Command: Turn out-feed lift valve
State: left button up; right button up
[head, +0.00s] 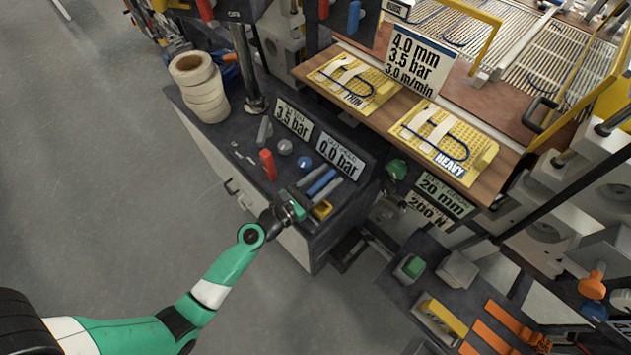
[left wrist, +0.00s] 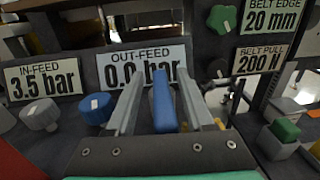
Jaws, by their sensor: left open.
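The out-feed readout (head: 338,156) shows 0.0 bar; it also shows in the left wrist view (left wrist: 141,66). In front of it is a blue lever (head: 321,183), likely the out-feed lift valve handle. My left gripper (head: 328,177) is open, with one grey finger on each side of the blue lever. In the left wrist view the lever (left wrist: 163,100) stands between the fingers, with a gap visible on both sides. A blue knob (left wrist: 96,108) with a white mark sits left of the fingers. My right gripper is out of view.
The in-feed readout (head: 293,118) shows 3.5 bar, with a grey knob (head: 285,146) below it. A red lever (head: 268,165) stands on the same panel. Tape rolls (head: 200,87) stand at its far left end. A green knob (head: 397,169) is to the right. Open floor lies left.

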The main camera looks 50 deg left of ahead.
aim_at(306, 194)
pick_arm(q)
jog(key=s, duration=1.1)
jog(key=shift+s+b, duration=0.1)
jog(key=shift+b, duration=0.25)
